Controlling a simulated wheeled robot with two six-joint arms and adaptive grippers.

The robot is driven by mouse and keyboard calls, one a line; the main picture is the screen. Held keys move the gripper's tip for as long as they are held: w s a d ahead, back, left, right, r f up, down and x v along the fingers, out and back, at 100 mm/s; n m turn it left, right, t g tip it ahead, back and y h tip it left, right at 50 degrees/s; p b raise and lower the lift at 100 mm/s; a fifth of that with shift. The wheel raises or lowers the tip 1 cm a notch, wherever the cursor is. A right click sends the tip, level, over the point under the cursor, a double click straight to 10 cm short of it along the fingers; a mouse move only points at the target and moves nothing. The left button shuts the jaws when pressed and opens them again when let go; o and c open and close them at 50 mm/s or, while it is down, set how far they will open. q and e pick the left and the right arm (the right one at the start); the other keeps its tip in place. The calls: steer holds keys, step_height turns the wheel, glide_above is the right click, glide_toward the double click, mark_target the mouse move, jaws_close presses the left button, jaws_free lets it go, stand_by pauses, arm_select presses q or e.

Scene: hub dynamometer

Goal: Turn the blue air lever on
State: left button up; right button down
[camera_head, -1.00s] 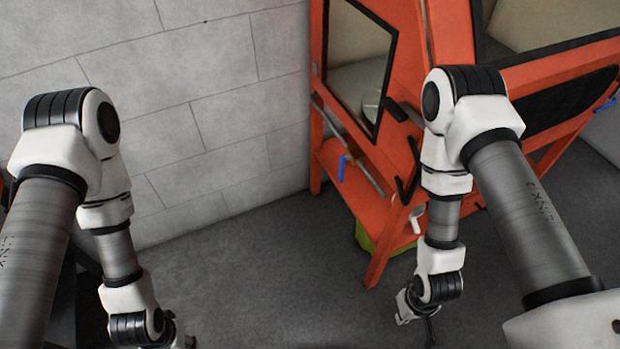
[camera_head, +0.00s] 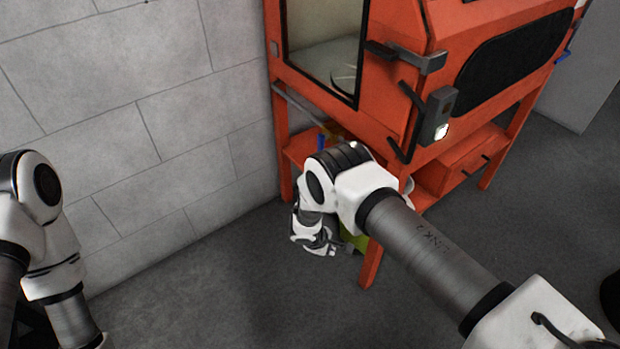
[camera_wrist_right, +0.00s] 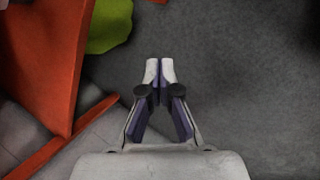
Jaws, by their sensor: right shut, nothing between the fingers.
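The blue air lever (camera_head: 321,142) is a small upright blue piece on the lower left of the orange cabinet, beside a brass-coloured fitting (camera_head: 332,132). My right elbow stands just below and right of it and may hide part of it. My right wrist hangs below the lever, in front of the cabinet's lower part; the fingers are hard to make out in the head view. In the right wrist view my right gripper (camera_wrist_right: 160,72) is shut and empty above the grey floor. The lever does not show there. My left gripper is outside the head view.
The orange cabinet (camera_head: 385,100) has a window, dark handles and a lit grey box (camera_head: 438,115). A green object (camera_head: 355,240) lies beneath it and shows left of the gripper in the wrist view (camera_wrist_right: 108,25). A grey block wall (camera_head: 130,110) stands left; floor in front is clear.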

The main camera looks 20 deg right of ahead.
steer(key=w+a+n+t+h+b, duration=0.1)
steer(key=w+t+h+b, duration=0.15)
steer(key=w, duration=0.45)
steer(key=w+a+t+h+b, duration=0.1)
steer(key=w+t+b, duration=0.15)
steer(key=w, duration=0.35)
steer(key=w+a+r+m+t+h+b, duration=0.2)
steer(key=w+a+r+t+h+b, duration=0.15)
steer(key=r, duration=0.35)
steer(key=w+a+r+m+t+h+b, duration=0.1)
steer(key=w+a+r+t+h+b, duration=0.2)
steer(key=r, duration=0.5)
arm_select(q)
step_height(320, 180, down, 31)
steer(key=b, duration=1.6)
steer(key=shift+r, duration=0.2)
arm_select(e)
steer(key=w+d+g, duration=0.1)
steer(key=w+d, duration=0.3)
steer(key=d, duration=0.6)
steer(key=shift+f+y, duration=0.15)
steer(key=shift+y, duration=0.25)
